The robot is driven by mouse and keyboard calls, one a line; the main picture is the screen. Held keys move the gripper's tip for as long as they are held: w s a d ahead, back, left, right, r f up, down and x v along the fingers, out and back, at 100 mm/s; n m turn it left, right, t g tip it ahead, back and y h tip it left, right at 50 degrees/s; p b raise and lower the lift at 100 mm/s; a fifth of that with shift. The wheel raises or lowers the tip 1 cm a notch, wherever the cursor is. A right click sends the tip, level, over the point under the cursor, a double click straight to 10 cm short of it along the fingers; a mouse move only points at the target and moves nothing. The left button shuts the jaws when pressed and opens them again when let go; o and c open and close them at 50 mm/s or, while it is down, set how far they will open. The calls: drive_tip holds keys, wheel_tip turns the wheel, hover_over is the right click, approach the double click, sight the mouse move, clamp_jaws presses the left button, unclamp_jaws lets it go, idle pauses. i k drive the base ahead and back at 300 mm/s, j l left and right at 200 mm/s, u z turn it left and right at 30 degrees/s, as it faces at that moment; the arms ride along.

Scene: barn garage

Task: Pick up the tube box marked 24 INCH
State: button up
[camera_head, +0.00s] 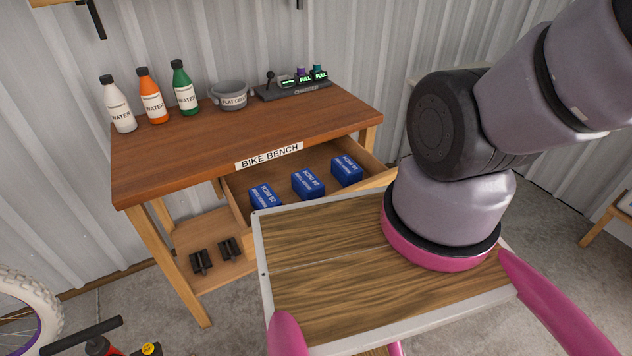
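Three blue tube boxes stand in the open drawer (232,200) of the bike bench, their white labels upside down to me. The middle box (308,184) appears to read 24 INCH. The left box (265,198) seems to read 26 or 20 INCH; the print is small. The right box (347,171) sits deeper to the right, and its number is too small to tell. The boxes stand apart from one another. My gripper is not in view; only my arm's lower links show at the right, rising out of the picture.
The bench top (200,150) holds three water bottles (152,97), a grey bowl (230,95) and a charger (293,88). Dark pedals (201,261) lie on the lower shelf. A bike wheel (25,310) is at the lower left. My wood-topped body stands close before the drawer.

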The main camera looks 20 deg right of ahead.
sight(305, 184)
drive_tip(key=k+j, duration=0.2)
drive_tip(key=j, duration=0.2)
drive_tip(key=k+j+z, duration=0.1)
drive_tip(key=j, duration=0.3)
drive_tip(key=k+j, duration=0.25)
drive_tip(key=j, duration=0.15)
drive_tip(key=k+j, duration=0.2)
drive_tip(key=j, duration=0.2)
drive_tip(key=z, duration=0.05)
